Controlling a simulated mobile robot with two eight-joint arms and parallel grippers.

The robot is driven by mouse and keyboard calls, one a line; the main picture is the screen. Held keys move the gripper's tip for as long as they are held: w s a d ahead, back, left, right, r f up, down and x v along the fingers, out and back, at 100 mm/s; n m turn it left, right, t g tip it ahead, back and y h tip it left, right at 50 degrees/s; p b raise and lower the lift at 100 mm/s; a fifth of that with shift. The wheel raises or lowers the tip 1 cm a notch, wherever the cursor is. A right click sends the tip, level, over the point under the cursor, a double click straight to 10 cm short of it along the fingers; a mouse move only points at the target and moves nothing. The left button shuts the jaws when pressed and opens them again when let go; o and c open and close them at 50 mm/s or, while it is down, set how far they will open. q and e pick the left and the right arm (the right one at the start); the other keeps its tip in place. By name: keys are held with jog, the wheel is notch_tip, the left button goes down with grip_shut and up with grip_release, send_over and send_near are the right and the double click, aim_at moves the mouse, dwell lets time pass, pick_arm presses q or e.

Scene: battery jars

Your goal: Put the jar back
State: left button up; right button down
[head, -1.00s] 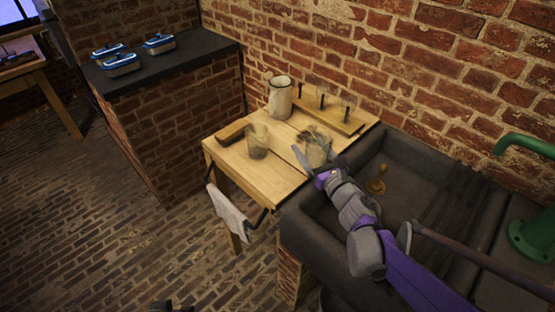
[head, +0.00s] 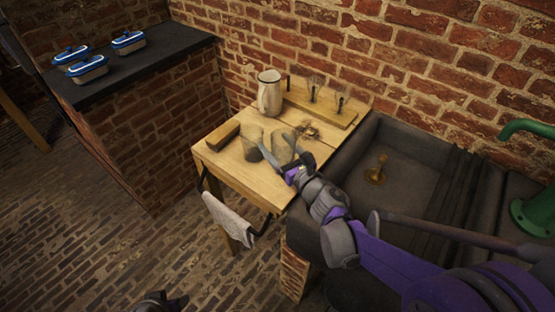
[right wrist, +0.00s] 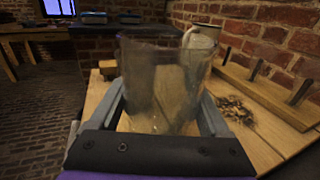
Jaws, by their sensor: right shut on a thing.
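My right gripper (head: 287,171) is shut on a cloudy glass jar (head: 284,146), held upright at the front of the wooden table. In the right wrist view the jar (right wrist: 160,85) fills the space between the fingers. A second cloudy jar (head: 253,149) stands close on its left in the head view; I cannot tell whether they touch. A wooden peg rack (head: 330,113) lies at the table's back. Faint clear glass shows around its middle and right pegs; its left peg (head: 288,83) looks bare.
A cream pitcher (head: 270,95) stands left of the rack. A brush-like block (head: 223,136) lies at the table's left edge, and a dark debris pile (head: 309,132) lies behind the held jar. A stone sink (head: 365,185) adjoins on the right. A cloth (head: 228,213) hangs in front.

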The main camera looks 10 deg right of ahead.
aim_at(277, 156)
jog(key=shift+f+b, duration=0.5)
jog(key=shift+f, duration=1.6)
jog(key=shift+f, duration=0.25)
grip_release()
jog(key=shift+r, duration=0.25)
jog(key=v, duration=1.2)
jog(key=shift+r, duration=0.1)
